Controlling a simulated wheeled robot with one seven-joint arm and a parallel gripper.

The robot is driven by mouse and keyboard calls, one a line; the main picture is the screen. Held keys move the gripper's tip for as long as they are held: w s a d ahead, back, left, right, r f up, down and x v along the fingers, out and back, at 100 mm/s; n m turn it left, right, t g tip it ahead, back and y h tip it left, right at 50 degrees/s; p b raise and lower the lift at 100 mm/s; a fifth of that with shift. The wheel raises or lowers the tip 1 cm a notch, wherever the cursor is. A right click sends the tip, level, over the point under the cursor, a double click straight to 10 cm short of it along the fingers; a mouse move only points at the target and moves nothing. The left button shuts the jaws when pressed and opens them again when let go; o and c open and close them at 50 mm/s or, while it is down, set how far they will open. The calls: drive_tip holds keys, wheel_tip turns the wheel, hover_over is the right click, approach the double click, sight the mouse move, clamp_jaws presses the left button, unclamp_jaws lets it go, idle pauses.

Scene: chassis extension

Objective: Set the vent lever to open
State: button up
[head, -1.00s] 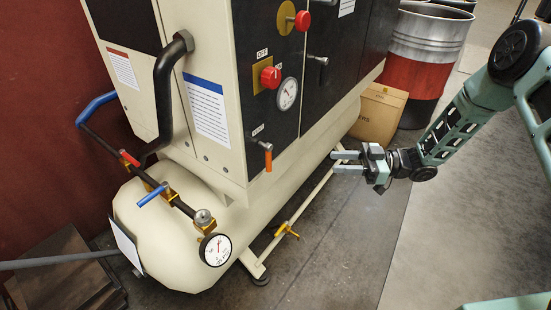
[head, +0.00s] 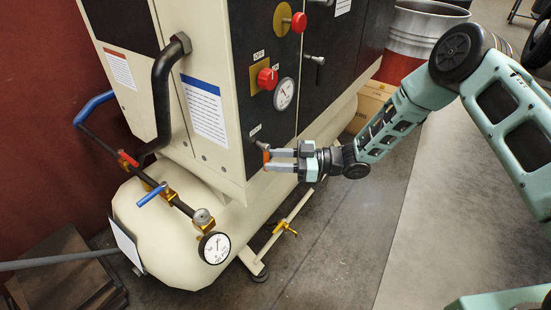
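An orange-handled lever (head: 266,156) is on the lower part of the machine's dark front panel, under a small label that I cannot read. I cannot tell from the labels which lever is the vent lever. My gripper (head: 270,160) points left at the orange lever. Its two grey fingers are apart, with the orange handle showing at their tips. The fingers hide most of the handle, and I cannot tell whether they touch it.
Above the lever are a gauge (head: 284,94) and a red knob (head: 267,79). A grey lever (head: 318,62) is up to the right. The cream tank (head: 165,255) carries pipework with blue handles (head: 152,194). A cardboard box (head: 371,102) and a drum (head: 412,42) stand behind my arm.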

drive_tip(key=shift+a, duration=0.1)
clamp_jaws()
